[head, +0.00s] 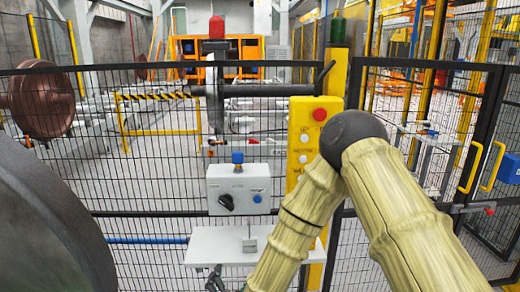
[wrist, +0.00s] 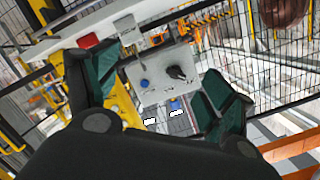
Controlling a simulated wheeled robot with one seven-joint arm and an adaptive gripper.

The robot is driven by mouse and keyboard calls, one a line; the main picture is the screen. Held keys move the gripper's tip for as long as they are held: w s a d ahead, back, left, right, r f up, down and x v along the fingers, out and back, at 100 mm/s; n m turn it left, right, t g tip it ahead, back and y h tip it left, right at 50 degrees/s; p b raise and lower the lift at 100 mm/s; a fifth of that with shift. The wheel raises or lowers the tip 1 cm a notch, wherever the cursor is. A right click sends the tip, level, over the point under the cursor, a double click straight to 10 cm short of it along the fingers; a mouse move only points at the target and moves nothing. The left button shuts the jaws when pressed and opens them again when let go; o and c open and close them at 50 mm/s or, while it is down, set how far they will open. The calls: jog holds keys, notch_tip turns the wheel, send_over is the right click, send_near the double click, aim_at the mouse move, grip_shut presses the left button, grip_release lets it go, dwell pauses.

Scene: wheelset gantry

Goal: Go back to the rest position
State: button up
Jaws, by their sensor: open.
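My gripper (wrist: 152,88) is open and empty in the wrist view, with its dark green-padded fingers spread wide. The grey control box (wrist: 160,62) shows beyond and between the fingers, apart from them. In the head view, this control box (head: 239,190) hangs on the mesh fence with a black rotary knob (head: 226,202), a blue button and a blue knob on top. A small dark part of my gripper (head: 215,279) shows at the bottom, below the white shelf (head: 210,247). My arm covers the right of the shelf and the rest of the gripper is hidden.
A black mesh fence (head: 160,210) runs across the front. A yellow button panel (head: 303,130) with a red button stands beside my arm. A gate with yellow handles (head: 471,168) is at the right. Behind the fence are a brown wheel (head: 42,101) and an axle (head: 265,90).

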jog(key=s+d+f+n+g, duration=0.1)
jog(key=s+d+f+g, duration=0.3)
jog(key=f, duration=0.3)
jog(key=s+d+f+n+g, duration=0.1)
jog(key=s+d+f+n, duration=0.1)
jog(key=s+d+f, duration=0.35)
jog(key=s+d+f+n+g, duration=0.1)
jog(key=s+d+f+g, duration=0.2)
jog(key=d+f, duration=0.35)
jog(key=s+d+f+n+g+h, duration=0.1)
jog(key=s+d+f+g, duration=0.3)
jog(key=s+d, duration=0.3)
jog(key=s+d+f+g+h, duration=0.1)
jog(key=s+d+f+g, duration=0.2)
jog(key=s, duration=1.3)
jog(key=d+f, duration=0.3)
jog(key=d, duration=0.2)
jog(key=shift+f+n+g, duration=0.2)
jog(key=shift+n+g, duration=0.2)
